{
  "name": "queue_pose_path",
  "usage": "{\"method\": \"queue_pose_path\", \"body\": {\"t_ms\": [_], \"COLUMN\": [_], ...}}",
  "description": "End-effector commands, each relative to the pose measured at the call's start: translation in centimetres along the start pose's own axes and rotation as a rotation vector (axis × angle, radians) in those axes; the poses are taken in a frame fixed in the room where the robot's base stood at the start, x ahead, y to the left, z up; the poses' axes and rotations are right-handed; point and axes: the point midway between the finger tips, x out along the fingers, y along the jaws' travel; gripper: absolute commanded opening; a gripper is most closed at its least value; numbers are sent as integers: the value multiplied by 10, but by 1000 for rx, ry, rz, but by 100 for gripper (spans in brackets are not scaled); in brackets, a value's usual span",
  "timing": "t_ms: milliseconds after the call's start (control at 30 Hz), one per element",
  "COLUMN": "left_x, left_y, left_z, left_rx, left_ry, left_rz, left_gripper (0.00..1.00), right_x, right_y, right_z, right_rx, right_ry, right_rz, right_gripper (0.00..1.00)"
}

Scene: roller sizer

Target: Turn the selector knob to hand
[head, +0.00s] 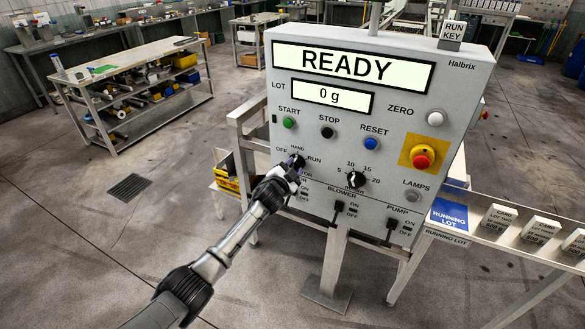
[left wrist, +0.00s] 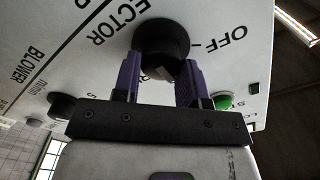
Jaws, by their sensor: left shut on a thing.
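The grey control panel (head: 390,130) faces me in the head view. The selector knob (head: 299,161) is at its lower left, with OFF to its left, HAND above and RUN to its right. My left gripper (head: 293,168) reaches it from below left and covers most of it. In the left wrist view the round black selector knob (left wrist: 160,38) sits between the purple fingers of my left gripper (left wrist: 160,82), which are shut on it. The OFF label shows beside it. I cannot tell which mark the knob points to. My right gripper is not in view.
The green START button (head: 288,123) is just above the knob. The black dial (head: 356,180) and BLOWER switch (head: 339,206) lie to the right. The display (head: 350,66) reads READY. A side shelf with cards (head: 497,220) stands at the right.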

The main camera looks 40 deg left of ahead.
Motion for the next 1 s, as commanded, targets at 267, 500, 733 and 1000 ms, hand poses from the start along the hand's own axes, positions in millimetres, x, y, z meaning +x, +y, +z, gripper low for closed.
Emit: {"method": "queue_pose_path", "body": {"t_ms": [267,500,733,1000], "left_x": [0,0,0,0], "left_y": [0,0,0,0], "left_z": [0,1,0,0], "left_rx": [22,21,21,20], "left_ry": [-1,-1,-1,0], "left_rz": [0,0,0,0], "left_gripper": [15,15,57,64], "right_x": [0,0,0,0], "right_y": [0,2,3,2], "right_z": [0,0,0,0], "right_rx": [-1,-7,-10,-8], "right_ry": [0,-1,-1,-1], "right_rz": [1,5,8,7], "right_gripper": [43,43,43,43]}}
